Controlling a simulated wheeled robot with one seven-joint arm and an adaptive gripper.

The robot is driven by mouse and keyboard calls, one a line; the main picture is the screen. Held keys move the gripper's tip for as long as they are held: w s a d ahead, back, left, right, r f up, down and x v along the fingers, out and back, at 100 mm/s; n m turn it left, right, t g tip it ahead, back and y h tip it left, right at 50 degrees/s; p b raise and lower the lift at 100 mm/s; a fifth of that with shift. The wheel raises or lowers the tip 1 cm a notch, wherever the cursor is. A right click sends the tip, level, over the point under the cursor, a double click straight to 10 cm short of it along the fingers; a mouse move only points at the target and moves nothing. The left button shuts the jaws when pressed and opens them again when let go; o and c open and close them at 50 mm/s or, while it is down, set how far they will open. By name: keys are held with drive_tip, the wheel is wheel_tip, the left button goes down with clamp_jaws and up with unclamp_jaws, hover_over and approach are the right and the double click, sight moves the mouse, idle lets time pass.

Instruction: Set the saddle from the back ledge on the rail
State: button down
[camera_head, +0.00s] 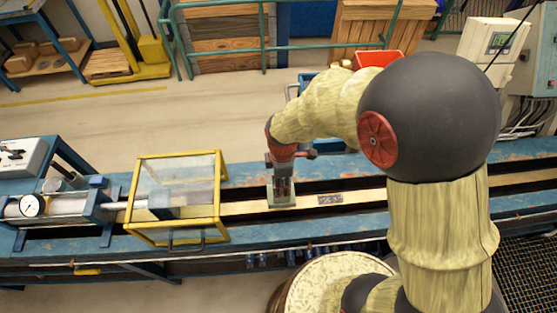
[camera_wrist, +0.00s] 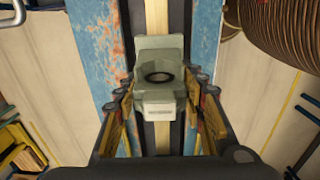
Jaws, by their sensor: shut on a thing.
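The saddle (camera_wrist: 158,58) is a grey-green block with a round dark hole in its top and a pale label on its near face. My gripper (camera_wrist: 160,92) has a finger on each side of it and is shut on it. The brass-coloured rail (camera_head: 365,191) runs lengthwise along the blue bench. In the head view the saddle (camera_head: 282,199) is upright under my gripper (camera_head: 281,178), over the rail. In the wrist view the rail (camera_wrist: 157,18) passes beneath the saddle. I cannot tell whether the saddle touches it.
A yellow-framed clear guard box (camera_head: 176,161) stands left of the saddle, with a cylinder and a dial gauge (camera_head: 31,206) beyond. A small dark plate (camera_head: 330,198) lies on the rail to the right. The bench's blue back ledge (camera_head: 238,173) looks clear near the saddle.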

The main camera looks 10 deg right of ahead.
drive_tip(key=shift+w+f, duration=0.15)
drive_tip(key=shift+w, duration=0.15)
drive_tip(key=shift+f+b, duration=2.05)
drive_tip(key=shift+f, duration=0.65)
drive_tip(key=shift+s+f, duration=0.1)
drive_tip(key=shift+f, duration=0.35)
drive_tip(key=shift+f+b, duration=0.75)
drive_tip(key=shift+f, duration=0.3)
drive_tip(key=c, duration=1)
unclamp_jaws()
drive_tip(key=shift+s+f, duration=0.1)
